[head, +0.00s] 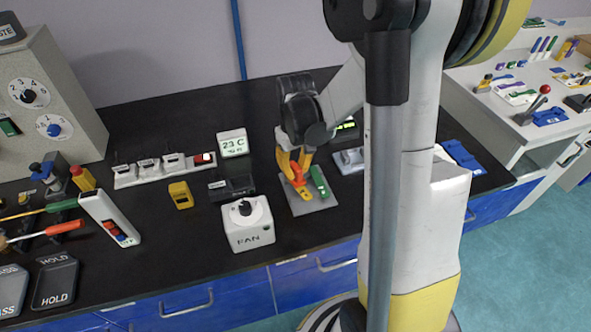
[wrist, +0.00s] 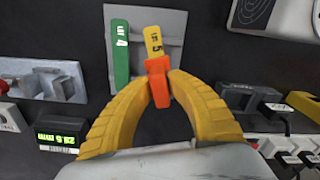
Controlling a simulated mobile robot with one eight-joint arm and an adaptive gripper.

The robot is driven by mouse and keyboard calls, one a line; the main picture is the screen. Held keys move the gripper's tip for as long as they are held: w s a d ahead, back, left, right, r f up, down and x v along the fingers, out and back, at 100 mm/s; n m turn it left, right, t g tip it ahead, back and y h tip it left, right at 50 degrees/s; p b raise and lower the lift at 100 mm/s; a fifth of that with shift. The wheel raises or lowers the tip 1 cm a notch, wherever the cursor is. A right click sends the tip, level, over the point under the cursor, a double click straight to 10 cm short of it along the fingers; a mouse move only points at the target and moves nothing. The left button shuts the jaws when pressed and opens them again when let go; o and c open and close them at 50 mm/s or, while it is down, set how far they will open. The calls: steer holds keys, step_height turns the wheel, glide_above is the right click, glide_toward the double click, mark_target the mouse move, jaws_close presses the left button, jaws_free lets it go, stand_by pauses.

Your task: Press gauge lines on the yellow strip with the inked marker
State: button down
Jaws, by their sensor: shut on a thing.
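The yellow strip (head: 305,194) lies on a grey plate (head: 325,203) beside a green strip (head: 319,181). The piece's far end overlaps the near end of the yellow strip in the wrist view. I cannot tell whether they touch. The marker's underside and any ink are hidden.
A white FAN box (head: 248,226) stands front left of the plate, with a dark box (head: 232,187) behind it. A temperature display (head: 233,144) and a power strip (head: 165,170) lie further left. A grey device (wrist: 50,78) and green-lit display (wrist: 57,138) flank my gripper's left side.

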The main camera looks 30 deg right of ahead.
steer(key=shift+r, duration=0.1)
steer(key=shift+r+p, duration=2.65)
steer(key=shift+r, duration=0.8)
